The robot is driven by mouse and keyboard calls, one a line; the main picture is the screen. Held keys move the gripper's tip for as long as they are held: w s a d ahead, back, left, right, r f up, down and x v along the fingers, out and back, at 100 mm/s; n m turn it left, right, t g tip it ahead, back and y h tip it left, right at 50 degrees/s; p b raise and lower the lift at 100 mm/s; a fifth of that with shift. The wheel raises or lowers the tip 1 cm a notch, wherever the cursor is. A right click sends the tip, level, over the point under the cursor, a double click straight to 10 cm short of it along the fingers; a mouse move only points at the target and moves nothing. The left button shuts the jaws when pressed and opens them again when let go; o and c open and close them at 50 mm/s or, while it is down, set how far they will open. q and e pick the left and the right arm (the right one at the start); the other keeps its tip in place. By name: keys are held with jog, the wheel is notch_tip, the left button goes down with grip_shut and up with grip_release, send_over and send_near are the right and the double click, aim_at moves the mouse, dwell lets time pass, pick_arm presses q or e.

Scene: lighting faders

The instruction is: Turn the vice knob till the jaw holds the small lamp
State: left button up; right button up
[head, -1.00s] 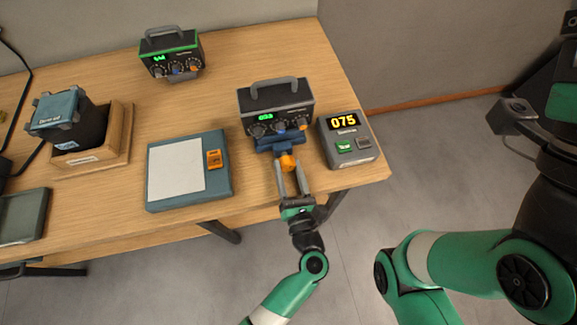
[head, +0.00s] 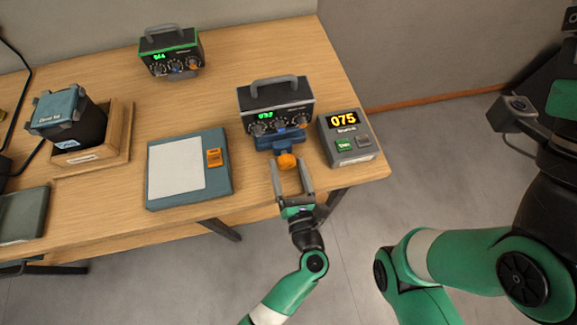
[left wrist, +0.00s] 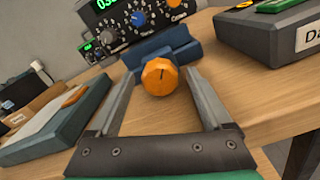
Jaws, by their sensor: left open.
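The orange vice knob (head: 287,161) sits at the front of the small blue vice (head: 280,141) near the table's front edge. In the left wrist view the round knob (left wrist: 160,77) has a dark mark on its face, and the blue vice (left wrist: 160,48) is behind it. My left gripper (head: 292,165) is open, its fingers spread either side of the knob with gaps on both sides. In the left wrist view the gripper (left wrist: 158,85) shows the same gap. I cannot make out a separate small lamp. My right gripper is not in view.
A dark handled box with dials (head: 275,105) stands just behind the vice. A grey unit reading 075 (head: 348,140) is close on the right. A blue pad (head: 190,168) lies to the left. A similar box (head: 170,52) stands farther back.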

pick_arm(q)
jog(key=p+v, duration=0.2)
jog(key=v, duration=0.9)
jog(key=shift+s, duration=0.25)
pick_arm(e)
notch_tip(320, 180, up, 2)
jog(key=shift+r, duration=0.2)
pick_arm(q)
jog(key=shift+d, duration=0.1)
